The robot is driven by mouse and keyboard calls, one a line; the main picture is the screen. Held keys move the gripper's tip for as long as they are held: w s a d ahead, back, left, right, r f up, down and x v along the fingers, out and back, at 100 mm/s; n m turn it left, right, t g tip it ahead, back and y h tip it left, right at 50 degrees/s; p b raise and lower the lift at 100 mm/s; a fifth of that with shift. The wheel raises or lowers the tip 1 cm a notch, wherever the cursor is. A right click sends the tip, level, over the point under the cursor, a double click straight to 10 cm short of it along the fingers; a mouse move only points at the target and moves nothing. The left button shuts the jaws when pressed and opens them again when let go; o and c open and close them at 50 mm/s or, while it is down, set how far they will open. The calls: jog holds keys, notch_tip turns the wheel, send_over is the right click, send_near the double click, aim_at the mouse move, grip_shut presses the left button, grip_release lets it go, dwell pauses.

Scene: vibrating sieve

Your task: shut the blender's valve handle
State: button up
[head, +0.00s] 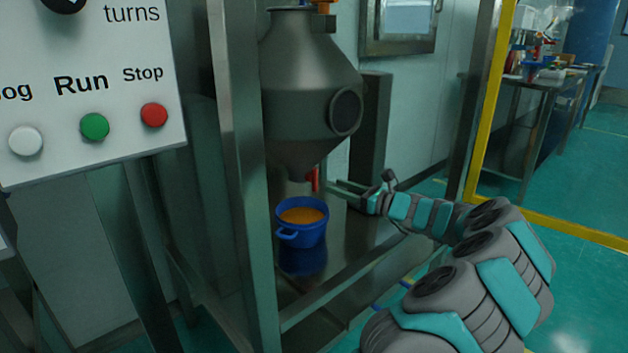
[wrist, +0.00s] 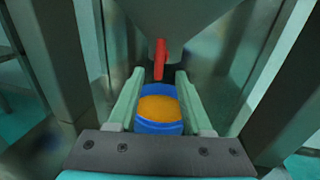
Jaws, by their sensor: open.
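The blender's valve handle (head: 315,180) is a small red lever under the grey metal cone of the blender (head: 300,85). In the wrist view the red handle (wrist: 159,60) hangs down just beyond my fingertips, about midway between them. My gripper (head: 332,187) reaches in from the right in the head view, close beside the handle. Its two pale green fingers (wrist: 158,82) are apart with nothing between them that I can see held. Whether a finger touches the handle cannot be told.
A blue pot (head: 287,236) with orange contents stands on the metal shelf under the outlet. A steel frame post (head: 243,180) stands left of the blender. A control panel (head: 95,165) with buttons is at the far left. A yellow-edged frame (head: 484,100) is at right.

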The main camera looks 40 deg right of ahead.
aim_at(312, 179)
jog(key=x, duration=0.6)
jog(key=shift+w, duration=0.2)
jog(key=shift+c, duration=0.4)
grip_shut()
